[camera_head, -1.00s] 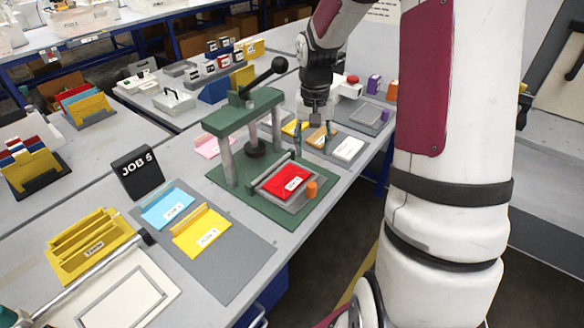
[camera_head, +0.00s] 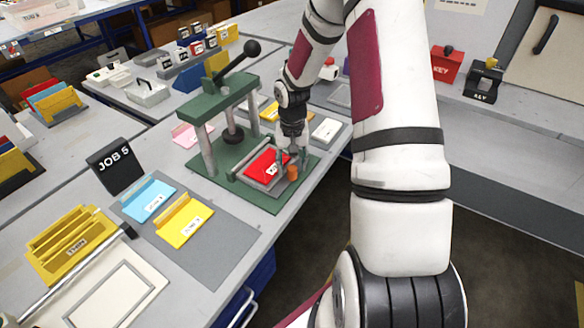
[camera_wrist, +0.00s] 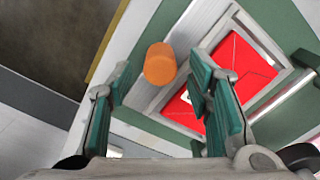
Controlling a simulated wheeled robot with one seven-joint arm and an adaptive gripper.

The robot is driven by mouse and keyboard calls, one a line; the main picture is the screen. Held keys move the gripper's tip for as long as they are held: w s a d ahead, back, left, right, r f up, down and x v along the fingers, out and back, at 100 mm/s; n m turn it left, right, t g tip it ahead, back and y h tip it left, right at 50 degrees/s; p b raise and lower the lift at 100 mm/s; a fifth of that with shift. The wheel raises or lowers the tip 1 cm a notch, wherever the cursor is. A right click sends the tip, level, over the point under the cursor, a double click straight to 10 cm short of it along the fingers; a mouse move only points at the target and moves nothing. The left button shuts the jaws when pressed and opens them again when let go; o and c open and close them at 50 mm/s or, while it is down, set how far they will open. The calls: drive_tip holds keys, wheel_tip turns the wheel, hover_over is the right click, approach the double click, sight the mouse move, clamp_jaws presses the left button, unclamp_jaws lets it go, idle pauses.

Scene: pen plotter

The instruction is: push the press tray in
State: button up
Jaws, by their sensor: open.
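The green press (camera_head: 218,125) stands on its green base plate on the table. Its press tray (camera_head: 257,186) is a grey frame, out in front of the press posts, with a red card (camera_head: 262,163) lying in it. An orange knob (camera_head: 293,172) sits at the tray's front edge; it also shows in the wrist view (camera_wrist: 160,64). My gripper (camera_head: 291,158) is over the front of the tray, close to the knob. In the wrist view my gripper (camera_wrist: 165,95) has its green-padded fingers apart, with the knob beyond them. I cannot tell whether a finger touches the tray.
The press lever (camera_head: 237,62) with a black ball rises over the press. Blue (camera_head: 148,200) and yellow (camera_head: 184,222) folders lie on a grey mat to the front left. A JOB 5 sign (camera_head: 115,163) stands behind them. The table's front edge runs close to the press base.

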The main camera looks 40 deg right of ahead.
sight(271, 165)
drive_tip(key=shift+f, duration=0.95)
clamp_jaws()
drive_tip(key=w+b, duration=0.1)
drive_tip(key=w, duration=0.1)
drive_tip(key=w+a+b, duration=0.1)
drive_tip(key=w, duration=0.1)
drive_tip(key=w+a+b, duration=0.1)
drive_tip(key=w, duration=0.2)
drive_tip(key=shift+a+f+b, duration=0.1)
drive_tip(key=shift+a+b, duration=0.1)
drive_tip(key=shift+b, duration=0.1)
drive_tip(key=shift+w+a, duration=0.15)
drive_tip(key=shift+w, duration=0.2)
